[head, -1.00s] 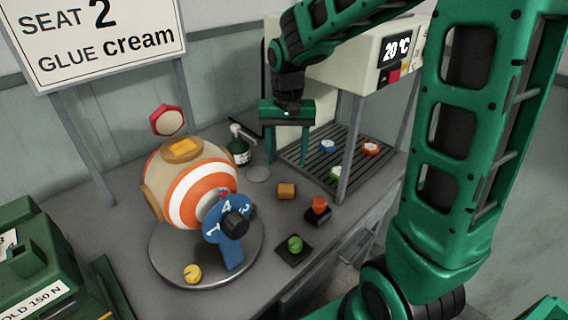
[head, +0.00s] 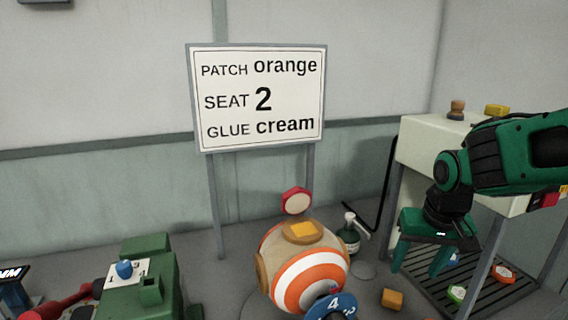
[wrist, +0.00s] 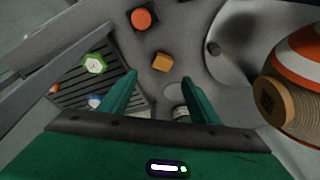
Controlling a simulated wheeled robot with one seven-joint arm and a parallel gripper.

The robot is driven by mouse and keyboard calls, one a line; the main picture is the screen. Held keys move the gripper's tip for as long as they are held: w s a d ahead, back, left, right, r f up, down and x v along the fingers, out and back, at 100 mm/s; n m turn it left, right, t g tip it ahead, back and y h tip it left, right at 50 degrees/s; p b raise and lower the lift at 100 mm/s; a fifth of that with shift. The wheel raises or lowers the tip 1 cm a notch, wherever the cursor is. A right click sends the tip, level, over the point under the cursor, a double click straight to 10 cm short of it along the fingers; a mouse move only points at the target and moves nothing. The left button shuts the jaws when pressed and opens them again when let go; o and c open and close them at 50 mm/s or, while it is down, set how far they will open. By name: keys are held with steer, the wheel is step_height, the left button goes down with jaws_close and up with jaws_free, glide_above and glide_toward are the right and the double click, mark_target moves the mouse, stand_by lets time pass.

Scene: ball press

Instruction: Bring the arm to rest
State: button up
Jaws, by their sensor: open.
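My gripper (head: 422,262) is at the right of the head view, pointing down beside the cream-coloured machine, above the bench and the left edge of the slatted rack. In the wrist view my gripper (wrist: 158,92) has its two green fingers wide apart with nothing between them. An orange-brown block (wrist: 162,62) lies on the bench beyond the fingertips; it also shows in the head view (head: 392,299). The orange-and-white striped ball (head: 308,275) stands to the left of my gripper, with a tan pad on its top.
The sign (head: 258,98) reads patch orange, seat 2, glue cream. The cream machine (head: 425,150) has grey posts close to my arm. The slatted rack (head: 437,292) holds several coloured pieces. A green machine (head: 140,285) stands at the left.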

steer(key=s+d+m+g, duration=0.1)
steer(key=s+d, duration=0.4)
steer(key=s, duration=0.5)
steer(key=s+d+f+m+g, duration=0.1)
steer(key=s+d+m, duration=0.2)
steer(key=s+d, duration=0.3)
steer(key=s, duration=0.4)
steer(key=shift+d+g, duration=0.2)
steer(key=shift+g, duration=0.2)
steer(key=shift+w+f, duration=0.25)
steer(key=shift+w, duration=0.3)
